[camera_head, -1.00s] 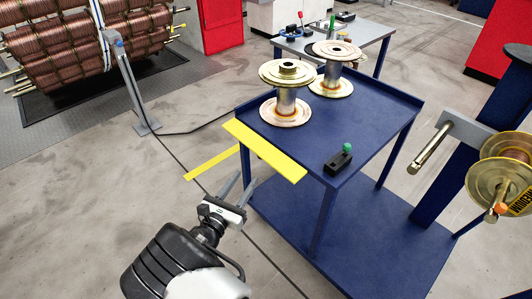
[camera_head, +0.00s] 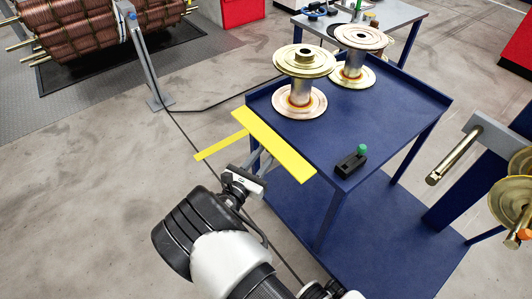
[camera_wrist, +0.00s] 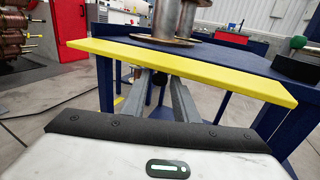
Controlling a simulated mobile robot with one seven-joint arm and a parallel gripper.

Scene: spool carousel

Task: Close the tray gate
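The tray gate is a long yellow plate (camera_head: 272,145) along the near left edge of the blue tray table (camera_head: 385,125). In the wrist view the yellow plate (camera_wrist: 190,66) crosses in front of me, its broad face tilted outward. My gripper (camera_head: 260,160) is at the plate's outer side, near its middle. In the wrist view the two fingers of my gripper (camera_wrist: 157,82) stand apart with nothing seen between them. Their tips reach to the plate's lower edge and are partly hidden there. I cannot tell whether they touch it.
Two metal spools (camera_head: 300,82) (camera_head: 354,58) stand on the table. A black block with a green knob (camera_head: 352,162) sits near its front corner. A post with a peg (camera_head: 453,153) stands at right.

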